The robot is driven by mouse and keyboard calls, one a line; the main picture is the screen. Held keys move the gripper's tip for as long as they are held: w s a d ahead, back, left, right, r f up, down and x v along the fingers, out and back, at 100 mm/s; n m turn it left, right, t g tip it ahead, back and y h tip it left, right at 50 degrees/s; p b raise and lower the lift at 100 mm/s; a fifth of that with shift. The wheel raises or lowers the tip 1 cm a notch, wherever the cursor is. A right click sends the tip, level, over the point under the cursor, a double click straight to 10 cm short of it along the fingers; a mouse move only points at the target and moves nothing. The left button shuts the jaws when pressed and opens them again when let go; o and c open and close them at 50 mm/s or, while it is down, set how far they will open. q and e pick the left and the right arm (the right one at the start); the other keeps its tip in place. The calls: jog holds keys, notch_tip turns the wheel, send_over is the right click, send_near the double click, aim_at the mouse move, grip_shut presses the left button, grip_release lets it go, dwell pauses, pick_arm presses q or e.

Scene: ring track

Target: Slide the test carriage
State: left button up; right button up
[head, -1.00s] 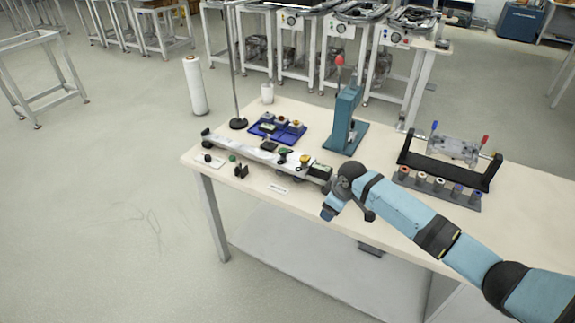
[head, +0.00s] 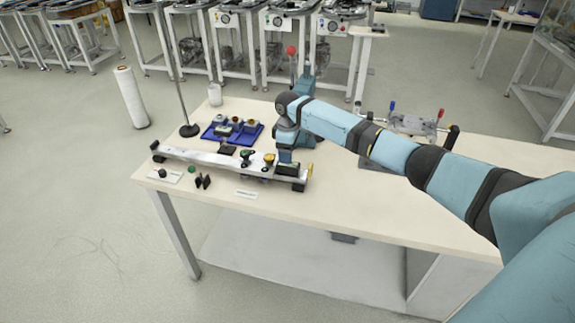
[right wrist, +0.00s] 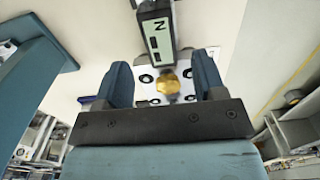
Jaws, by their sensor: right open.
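A long pale rail (head: 200,157) lies along the table's left front part, with black end pieces. On its right part stand a green-topped piece (head: 247,153), a yellow knob (head: 268,157) and a dark box (head: 287,169). In the right wrist view a brass knob (right wrist: 168,84) sits on a pale plate with dark holes, probably the test carriage, beside a gauge (right wrist: 157,42) marked N. My right gripper (right wrist: 161,80) is open, its fingers on either side of the knob in the picture; contact cannot be told. In the head view it (head: 284,158) points down over the rail's right end. My left gripper is out of view.
A blue tray (head: 211,139) with several parts lies behind the rail. A thin stand (head: 189,130) and a white cup (head: 215,95) are farther back. Small dark parts (head: 203,182) and a label (head: 245,194) lie in front. A fixture (head: 415,124) stands right. The front right tabletop is clear.

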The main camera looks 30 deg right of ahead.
aim_at(269, 164)
notch_tip(269, 164, down, 6)
jog(key=shift+r, duration=0.1)
grip_shut()
dwell(0.4)
